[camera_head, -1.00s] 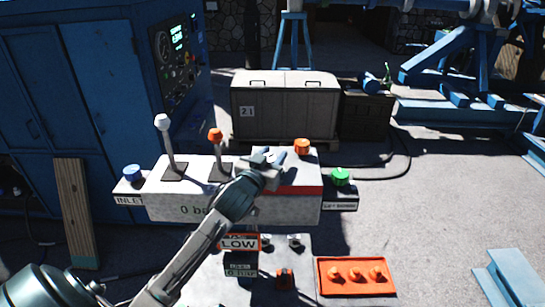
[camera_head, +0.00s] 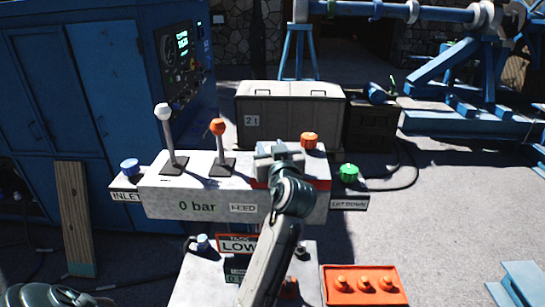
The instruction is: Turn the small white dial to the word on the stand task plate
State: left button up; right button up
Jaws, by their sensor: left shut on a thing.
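My left gripper (camera_head: 279,156) is at the top of the white control stand (camera_head: 165,197), between the orange-knobbed lever (camera_head: 218,144) and the orange knob (camera_head: 309,140). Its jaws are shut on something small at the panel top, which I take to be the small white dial. The gripper and wrist hide the dial and any pointer on it. The task plate (camera_head: 237,244) below the panel has an orange border and reads LOW; my forearm covers its right edge. My right gripper is not in view.
A white-knobbed lever (camera_head: 164,115) and a blue knob (camera_head: 129,166) stand left of the gripper. A green knob (camera_head: 348,172) is at the right end. An orange tray (camera_head: 363,298) with orange knobs lies lower right. Open ground is to the right.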

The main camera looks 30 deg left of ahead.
pick_arm(q)
jog(key=shift+n+g+y, duration=0.3)
jog(key=o, duration=1)
jog(key=shift+f+b, duration=0.1)
jog(key=shift+b, duration=0.2)
